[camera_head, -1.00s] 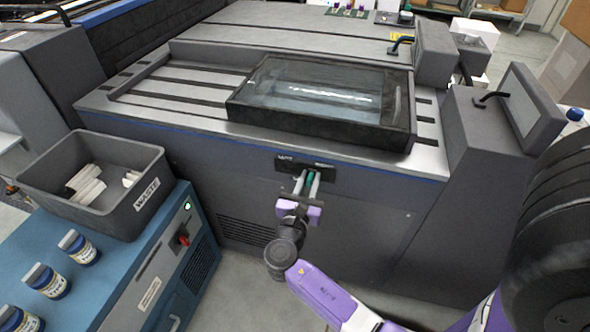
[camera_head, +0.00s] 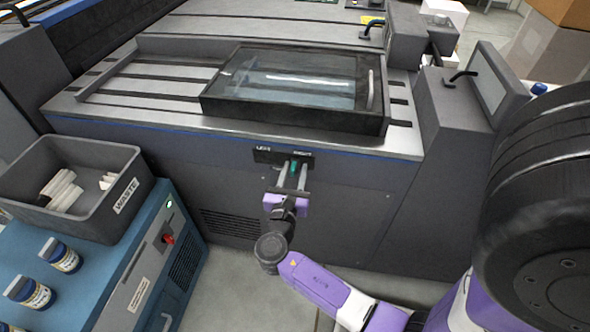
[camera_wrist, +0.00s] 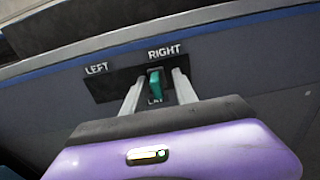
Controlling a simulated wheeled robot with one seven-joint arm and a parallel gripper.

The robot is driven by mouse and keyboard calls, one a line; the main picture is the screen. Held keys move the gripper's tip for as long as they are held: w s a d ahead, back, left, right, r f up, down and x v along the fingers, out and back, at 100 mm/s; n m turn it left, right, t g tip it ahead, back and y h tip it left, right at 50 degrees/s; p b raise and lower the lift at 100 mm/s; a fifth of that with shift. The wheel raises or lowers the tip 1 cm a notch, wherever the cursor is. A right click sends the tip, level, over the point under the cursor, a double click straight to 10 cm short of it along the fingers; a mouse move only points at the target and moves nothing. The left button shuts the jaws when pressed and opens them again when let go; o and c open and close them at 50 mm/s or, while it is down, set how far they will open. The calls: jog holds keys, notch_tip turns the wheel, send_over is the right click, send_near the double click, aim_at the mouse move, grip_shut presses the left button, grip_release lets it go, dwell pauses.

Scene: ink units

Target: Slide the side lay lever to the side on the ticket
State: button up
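The side lay lever is a small teal tab (camera_wrist: 155,83) on a black plate (camera_wrist: 112,84) on the press's front. The plate reads LEFT and RIGHT, and the lever stands below the word RIGHT. It also shows in the head view (camera_head: 294,167). My gripper (camera_wrist: 158,86) is open, with one pale finger on each side of the lever. A gap shows to the left of the lever; the right finger is nearer. I cannot tell whether it touches. The head view shows my gripper (camera_head: 293,173) at the plate. No ticket can be made out.
A glass-lidded black frame (camera_head: 224,107) sits on the press bed above the lever. A grey WASTE bin (camera_head: 128,187) and blue-labelled jars (camera_head: 60,256) stand on a blue cabinet (camera_head: 112,262) at left. Floor is open below my arm.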

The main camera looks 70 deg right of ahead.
jog(key=s+a, duration=0.1)
jog(key=a, duration=0.6)
dwell(0.5)
